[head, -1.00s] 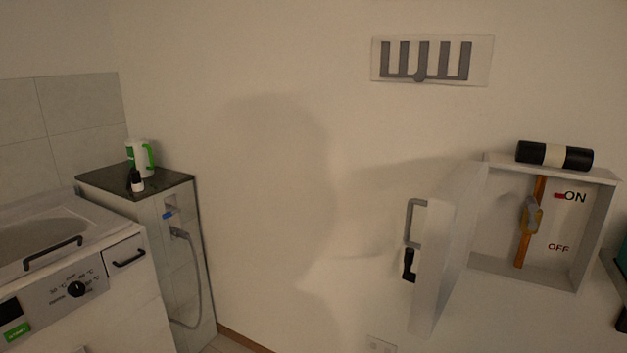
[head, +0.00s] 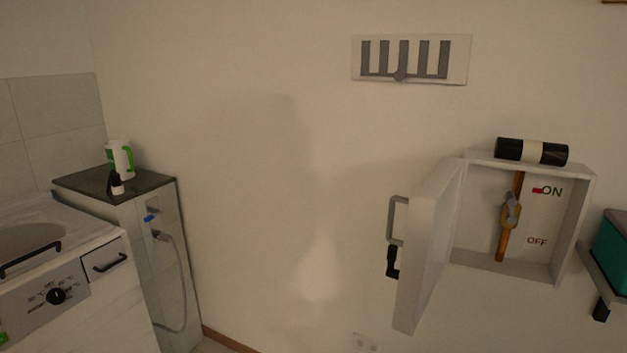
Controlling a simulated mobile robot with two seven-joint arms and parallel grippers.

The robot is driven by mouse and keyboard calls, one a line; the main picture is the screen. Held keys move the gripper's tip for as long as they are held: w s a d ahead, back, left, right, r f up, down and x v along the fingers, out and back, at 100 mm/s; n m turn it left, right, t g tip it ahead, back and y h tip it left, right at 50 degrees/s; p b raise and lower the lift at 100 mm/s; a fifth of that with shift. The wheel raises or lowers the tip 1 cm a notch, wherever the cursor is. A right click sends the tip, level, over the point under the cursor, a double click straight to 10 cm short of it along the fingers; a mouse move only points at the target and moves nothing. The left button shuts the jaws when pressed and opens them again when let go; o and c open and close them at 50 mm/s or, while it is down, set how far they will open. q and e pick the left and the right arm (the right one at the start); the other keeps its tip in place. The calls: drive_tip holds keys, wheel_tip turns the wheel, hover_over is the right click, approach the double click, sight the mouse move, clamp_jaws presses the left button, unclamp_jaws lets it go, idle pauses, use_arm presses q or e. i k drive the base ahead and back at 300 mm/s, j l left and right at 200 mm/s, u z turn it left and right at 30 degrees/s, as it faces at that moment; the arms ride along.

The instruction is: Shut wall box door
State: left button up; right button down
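The wall box (head: 582,222) is fixed to the wall at the right of the head view. Its door (head: 427,250) is hinged on the box's left side and stands wide open, swung out from the wall. The door carries a grey handle (head: 391,222) and a black latch-like part (head: 391,262) on its left face. Inside the box is an orange lever (head: 504,238) with a grey-yellow grip, beside the words ON and OFF. Neither of my grippers shows in the head view.
A black cylinder with a pale band (head: 532,151) lies on top of the box. A teal container (head: 610,248) sits on a shelf at the right.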

sight(432, 208)
drive_tip(key=z, duration=0.8)
drive_tip(key=i+j+z, duration=0.1)
drive_tip(key=j+z, duration=0.3)
drive_tip(key=i+j+z, duration=0.1)
drive_tip(key=j+z, duration=0.15)
drive_tip(key=z, duration=0.15)
drive_tip(key=j+z, duration=0.3)
drive_tip(key=j, duration=1.25)
drive_tip(key=j+z, duration=0.25)
